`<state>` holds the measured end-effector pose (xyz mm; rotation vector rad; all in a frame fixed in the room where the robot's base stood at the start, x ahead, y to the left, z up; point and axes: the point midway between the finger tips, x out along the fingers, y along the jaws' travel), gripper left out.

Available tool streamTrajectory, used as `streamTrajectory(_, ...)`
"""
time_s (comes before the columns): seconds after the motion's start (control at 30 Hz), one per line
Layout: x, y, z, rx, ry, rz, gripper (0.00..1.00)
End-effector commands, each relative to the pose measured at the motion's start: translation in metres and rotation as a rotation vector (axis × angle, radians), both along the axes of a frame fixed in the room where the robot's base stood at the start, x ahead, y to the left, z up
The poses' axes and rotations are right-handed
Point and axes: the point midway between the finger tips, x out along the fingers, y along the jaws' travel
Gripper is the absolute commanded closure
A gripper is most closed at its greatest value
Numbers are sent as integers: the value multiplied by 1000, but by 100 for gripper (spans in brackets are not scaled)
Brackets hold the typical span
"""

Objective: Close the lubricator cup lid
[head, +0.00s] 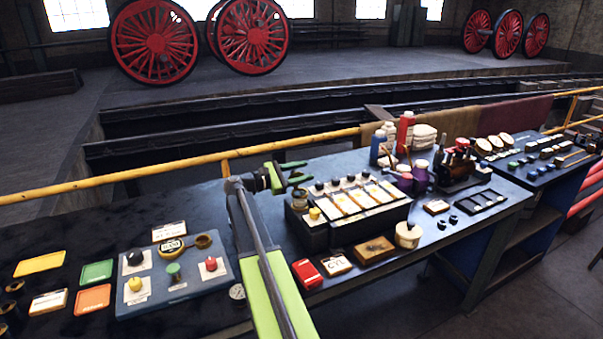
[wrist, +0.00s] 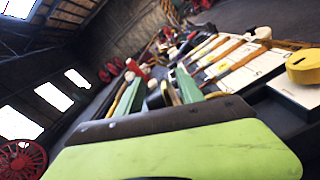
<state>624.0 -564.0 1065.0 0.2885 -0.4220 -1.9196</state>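A small round brass-coloured cup (head: 299,199) stands at the left back corner of a black box (head: 341,232) on the bench. It may be the lubricator cup; its lid is too small to make out. A yellow knob (head: 314,213) sits just in front of it and a yellow knob also shows large in the wrist view (wrist: 303,66). My gripper (head: 301,172) is above and slightly behind the cup, apart from it. Its two green fingers are spread with nothing clearly held; the gap also shows in the wrist view (wrist: 160,82).
Cream label cards (head: 345,203) and several black knobs cover the box top. Bottles (head: 405,130) and a small engine model (head: 459,165) stand to the right. A blue-grey board (head: 178,288) with knobs lies left. A yellow rail (head: 290,144) runs behind the bench.

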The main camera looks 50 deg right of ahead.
Motion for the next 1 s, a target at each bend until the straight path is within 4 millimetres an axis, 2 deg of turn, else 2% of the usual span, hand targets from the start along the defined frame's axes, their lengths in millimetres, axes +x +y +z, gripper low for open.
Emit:
streamTrajectory(0.27, 0, 0, 1, -3, 1, -1, 56)
streamTrajectory(0.37, 3, 8, 1, -3, 2, 0, 56)
streamTrajectory(0.47, 10, 25, 1, -2, 2, 2, 56)
streamTrajectory(0.8, 47, 113, 1, -3, 1, 2, 56)
streamTrajectory(1.0, 62, 149, 1, -2, 1, 0, 56)
